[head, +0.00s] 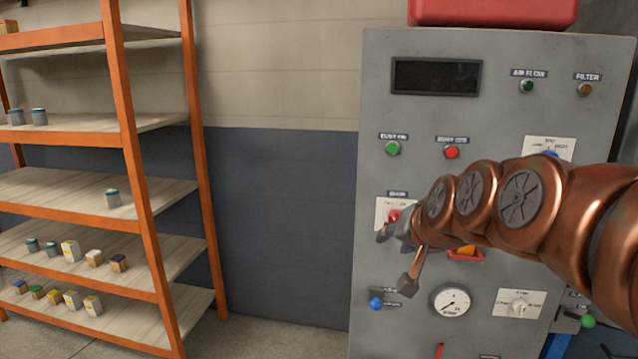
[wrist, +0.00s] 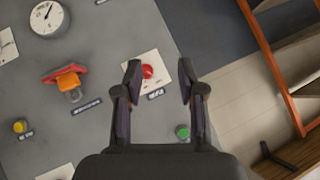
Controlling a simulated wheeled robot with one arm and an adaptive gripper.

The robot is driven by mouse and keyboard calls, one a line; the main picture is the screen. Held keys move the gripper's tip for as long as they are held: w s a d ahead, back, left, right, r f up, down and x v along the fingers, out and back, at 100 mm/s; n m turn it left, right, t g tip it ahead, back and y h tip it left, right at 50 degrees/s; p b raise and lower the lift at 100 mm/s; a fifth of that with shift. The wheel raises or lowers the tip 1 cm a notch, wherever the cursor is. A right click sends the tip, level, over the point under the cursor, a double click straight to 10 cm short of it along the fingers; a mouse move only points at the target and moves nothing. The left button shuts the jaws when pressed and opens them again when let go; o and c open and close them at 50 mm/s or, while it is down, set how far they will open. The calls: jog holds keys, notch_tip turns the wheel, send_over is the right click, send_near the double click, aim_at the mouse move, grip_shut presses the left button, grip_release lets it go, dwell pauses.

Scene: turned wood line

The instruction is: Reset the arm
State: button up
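My copper-coloured arm (head: 522,197) reaches in from the right of the head view, across the front of a grey control panel (head: 410,270). My gripper (head: 396,259) is in front of the panel's left part, near a red knob (head: 394,216) on a white plate. In the wrist view my gripper (wrist: 158,82) is open, its two dark fingers spread apart with nothing between them. The red knob (wrist: 147,72) shows beside the left fingertip there. I cannot tell whether the finger touches it.
The panel carries a green button (head: 393,148), a red button (head: 451,152), a dial gauge (head: 451,301), a rotary switch (head: 519,304) and a blue knob (head: 376,303). An orange shelf rack (head: 140,170) with small tins and boxes stands left. Bare wall lies between.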

jog(key=s+d+f+n+g+p, duration=0.1)
jog(key=s+f+g, duration=0.3)
jog(key=s, duration=0.7)
jog(key=s+d+f+n+g+h+p, duration=0.1)
jog(key=s+d+f+g+p, duration=0.1)
jog(key=s, duration=1)
jog(key=s+d+f+n+g+h+p, duration=0.1)
jog(key=s+f+g+p, duration=0.3)
jog(key=s, duration=0.7)
notch_tip(320, 180, down, 3)
jog(key=shift+s+d+r+g, duration=0.1)
jog(key=shift+s+d+g, duration=0.1)
jog(key=shift+g, duration=0.7)
